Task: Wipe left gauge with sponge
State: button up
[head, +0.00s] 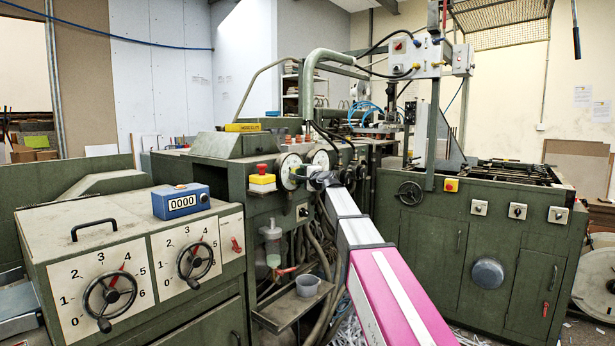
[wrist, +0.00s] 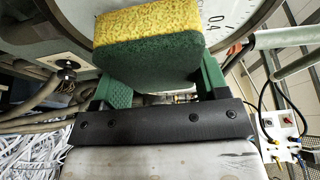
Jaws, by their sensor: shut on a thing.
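The left gauge (head: 288,163) is a round white dial on the green machine's front. The right gauge (head: 321,159) sits beside it. My gripper (head: 309,174) reaches up to the left gauge and partly covers it. In the wrist view my gripper (wrist: 158,88) has its green fingers shut on a sponge (wrist: 150,28), yellow on one side and dark green on the other. A white dial face (wrist: 232,14) with printed digits lies right behind the sponge, which hides part of it. I cannot tell whether the sponge touches the dial.
A yellow box with a red button (head: 262,179) is left of the gauges. A blue counter (head: 181,201) reading 0000 stands on the left cabinet. A small shelf with a grey cup (head: 307,285) and hanging hoses are below. A control box (head: 416,54) is above right.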

aim_at(298, 171)
jog(key=shift+s+a+r, duration=0.45)
jog(key=shift+s+a, duration=0.4)
jog(key=shift+s, duration=0.1)
jog(key=shift+s+a+r, duration=0.4)
jog(key=shift+s+a, duration=0.45)
jog(key=shift+s, duration=0.15)
jog(key=shift+s+a+r, duration=0.45)
jog(key=shift+s+a, duration=0.4)
jog(key=shift+s, duration=0.1)
jog(key=shift+w+d+f, duration=0.1)
jog(key=shift+w+d, duration=1.15)
jog(key=shift+w, duration=0.1)
jog(key=shift+w+d, duration=0.65)
jog(key=shift+w, duration=0.25)
jog(key=shift+w+d, duration=0.7)
jog(key=shift+w, duration=0.25)
jog(key=shift+w+d, duration=0.65)
jog(key=shift+w, duration=0.25)
jog(key=shift+a, duration=0.1)
jog(key=shift+s+a, duration=0.65)
jog(key=shift+s, duration=0.3)
jog(key=shift+s+a, duration=0.65)
jog(key=shift+s, duration=0.35)
jog(key=shift+s+a, duration=0.65)
jog(key=shift+s, duration=0.3)
jog(key=shift+s+a, duration=1.15)
jog(key=shift+s, duration=0.05)
